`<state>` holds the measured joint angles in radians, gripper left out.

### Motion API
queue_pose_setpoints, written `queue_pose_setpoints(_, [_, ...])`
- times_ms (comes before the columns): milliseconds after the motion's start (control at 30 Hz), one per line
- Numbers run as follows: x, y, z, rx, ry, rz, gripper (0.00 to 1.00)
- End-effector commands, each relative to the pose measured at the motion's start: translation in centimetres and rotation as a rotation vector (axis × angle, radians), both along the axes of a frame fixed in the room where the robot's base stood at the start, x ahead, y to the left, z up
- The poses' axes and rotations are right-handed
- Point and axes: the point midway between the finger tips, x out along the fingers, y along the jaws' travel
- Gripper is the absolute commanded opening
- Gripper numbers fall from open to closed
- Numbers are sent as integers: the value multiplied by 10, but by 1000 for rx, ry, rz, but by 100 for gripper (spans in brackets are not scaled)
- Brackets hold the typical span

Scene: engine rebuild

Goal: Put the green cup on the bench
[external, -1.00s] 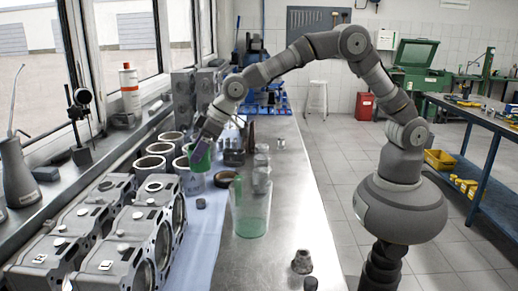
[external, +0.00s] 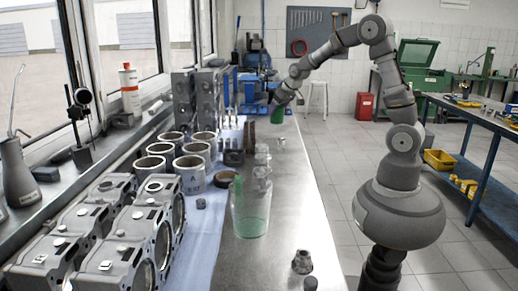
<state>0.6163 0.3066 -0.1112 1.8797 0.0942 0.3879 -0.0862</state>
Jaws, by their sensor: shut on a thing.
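My gripper (external: 281,99) is near the far end of the steel bench (external: 285,215), over its right side. It is shut on the green cup (external: 277,116), which hangs below the fingers and looks close to upright. The fingers are small and partly hidden by the wrist and cup. I cannot tell whether the cup's base touches the bench top or is a little above it.
A clear beaker with a green tint (external: 250,217) stands mid-bench, with small glass jars (external: 262,170) behind it. Metal cylinder sleeves (external: 190,172) and engine blocks (external: 140,245) fill the left. The bench's right strip is mostly clear. A white stool (external: 317,97) stands beyond.

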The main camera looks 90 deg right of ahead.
Motion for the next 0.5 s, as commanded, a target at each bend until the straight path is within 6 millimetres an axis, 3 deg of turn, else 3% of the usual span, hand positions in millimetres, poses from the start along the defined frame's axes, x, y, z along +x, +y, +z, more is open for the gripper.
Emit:
queue_pose_setpoints(300, [-76,-44,-3,1,-3,-156,39])
queue_pose_setpoints(500, [-110,-58,-5,2,-3,-222,39])
